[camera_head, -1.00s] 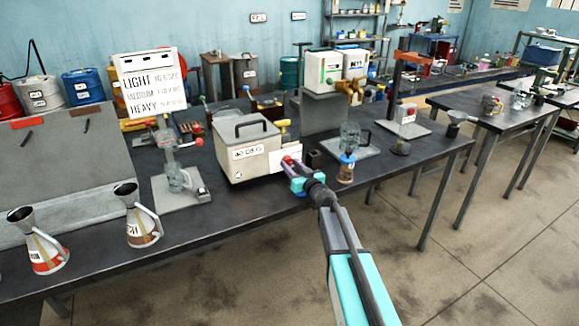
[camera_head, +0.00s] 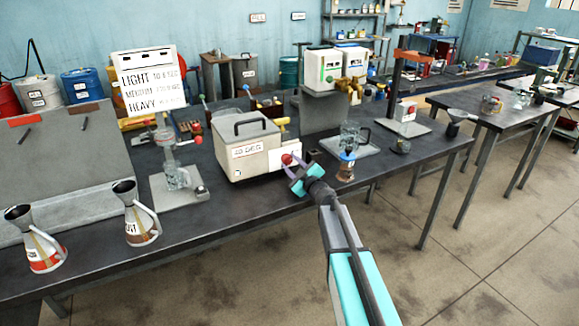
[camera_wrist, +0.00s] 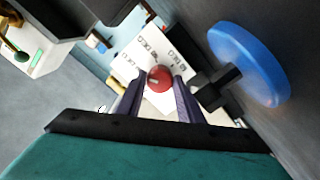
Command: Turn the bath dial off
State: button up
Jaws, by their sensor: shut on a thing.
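The bath is a pale box (camera_head: 240,148) with a dark top handle and a front label, standing on the near bench. Its red dial (camera_head: 287,159) sits on a white plate at the box's right side. My gripper (camera_head: 293,168) reaches up to the dial from the front right. In the wrist view the round red dial (camera_wrist: 159,78) lies between the tips of my gripper's two dark fingers (camera_wrist: 157,88), which are shut on it.
A blue-topped vessel (camera_head: 347,166) stands just right of my gripper; its blue disc (camera_wrist: 250,64) is close beside the fingers in the wrist view. A glass jug (camera_head: 350,135) is behind it. A glass apparatus (camera_head: 176,172) and metal jugs (camera_head: 140,222) stand to the left.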

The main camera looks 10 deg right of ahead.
jog(key=shift+a+r+n, duration=0.1)
jog(key=shift+a+n, duration=0.1)
jog(key=shift+n, duration=0.1)
jog(key=o, duration=1.1)
jog(key=shift+c, duration=0.2)
jog(key=shift+d, duration=0.1)
jog(key=shift+s, duration=0.2)
jog(key=shift+b+v, duration=1.25)
jog(key=shift+v, duration=5.5)
